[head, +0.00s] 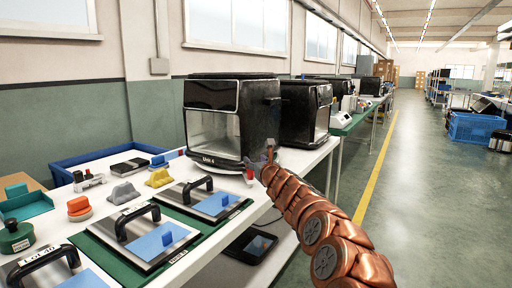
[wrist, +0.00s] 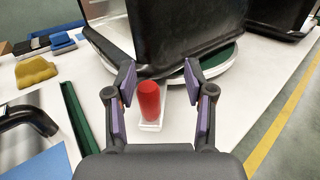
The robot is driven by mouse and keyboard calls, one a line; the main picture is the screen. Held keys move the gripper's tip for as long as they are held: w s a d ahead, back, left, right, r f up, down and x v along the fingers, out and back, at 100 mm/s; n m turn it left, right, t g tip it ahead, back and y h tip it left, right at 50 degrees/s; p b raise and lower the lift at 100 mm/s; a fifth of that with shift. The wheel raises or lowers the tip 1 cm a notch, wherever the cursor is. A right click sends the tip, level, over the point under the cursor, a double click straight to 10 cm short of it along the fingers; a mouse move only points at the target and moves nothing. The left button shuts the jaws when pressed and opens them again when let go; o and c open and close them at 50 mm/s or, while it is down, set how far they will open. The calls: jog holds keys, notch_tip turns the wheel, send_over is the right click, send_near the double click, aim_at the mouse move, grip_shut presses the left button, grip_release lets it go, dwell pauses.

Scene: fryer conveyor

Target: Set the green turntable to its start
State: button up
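The green turntable (wrist: 229,57) shows in the wrist view as a round disc with a green top and pale rim, under a large black unit (wrist: 190,30). The black unit, labelled "Unit 4", stands on the white table in the head view (head: 232,115). A red upright peg (wrist: 149,100) on a small pale base stands at the near side of the disc; it also shows in the head view (head: 250,174). My gripper (wrist: 160,80) is open, with the peg showing between its fingers. In the head view my gripper (head: 268,155) is beside the unit's right front corner. Whether it touches anything is unclear.
Panels with black handles (head: 205,197) lie on green bases at the front left. A yellow block (head: 158,178), a grey block (head: 123,193) and a blue bin (head: 75,168) are left of the unit. Another black unit (head: 305,110) stands behind. The aisle (head: 410,200) is clear on the right.

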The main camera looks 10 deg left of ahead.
notch_tip(320, 180, up, 6)
jog(key=shift+d+f, duration=0.1)
dwell(0.6)
dwell(0.6)
